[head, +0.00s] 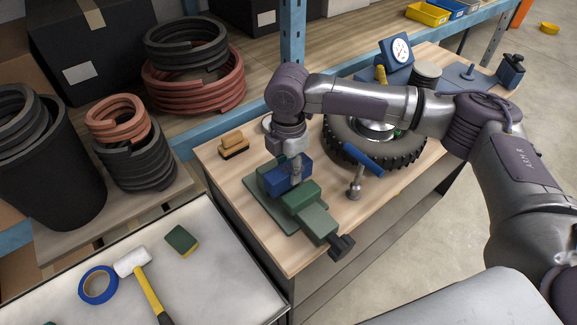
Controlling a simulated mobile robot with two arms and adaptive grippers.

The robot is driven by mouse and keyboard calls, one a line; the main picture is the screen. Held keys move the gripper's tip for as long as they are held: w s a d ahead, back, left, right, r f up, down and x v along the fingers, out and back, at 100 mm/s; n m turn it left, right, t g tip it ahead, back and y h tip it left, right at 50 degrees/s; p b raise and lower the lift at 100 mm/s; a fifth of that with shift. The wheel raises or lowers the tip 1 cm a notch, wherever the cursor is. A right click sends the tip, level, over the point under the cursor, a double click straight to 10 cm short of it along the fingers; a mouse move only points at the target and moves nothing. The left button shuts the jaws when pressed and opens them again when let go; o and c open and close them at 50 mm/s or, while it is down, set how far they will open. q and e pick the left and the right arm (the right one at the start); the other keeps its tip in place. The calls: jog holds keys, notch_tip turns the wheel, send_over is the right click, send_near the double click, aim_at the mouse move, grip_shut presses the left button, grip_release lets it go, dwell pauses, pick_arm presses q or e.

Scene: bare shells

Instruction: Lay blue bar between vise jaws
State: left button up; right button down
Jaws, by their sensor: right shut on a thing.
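The green vise (313,215) stands on the wooden workbench with its dark handle toward the front. The blue bar (273,182) is at the vise's jaws, in my right gripper (295,178). My right gripper is shut on the bar and points down from above. The gripper hides part of the bar. I cannot tell whether the bar rests on the vise or is held just over it. My left gripper is not in view.
A brush (233,146) lies at the bench's left. A lower metal table holds a mallet (148,293), blue tape (98,285) and a sponge (182,241).

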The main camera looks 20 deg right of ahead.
jog(key=shift+f+p, duration=0.3)
jog(key=shift+f, duration=0.4)
dwell(0.6)
jog(key=shift+s+f, duration=0.1)
jog(key=shift+f, duration=0.05)
jog(key=shift+s+f, duration=0.2)
jog(key=shift+f, duration=0.2)
jog(key=c, duration=0.7)
grip_release()
jog(key=shift+f, duration=0.1)
jog(key=shift+o, duration=0.6)
jog(key=shift+w, duration=0.25)
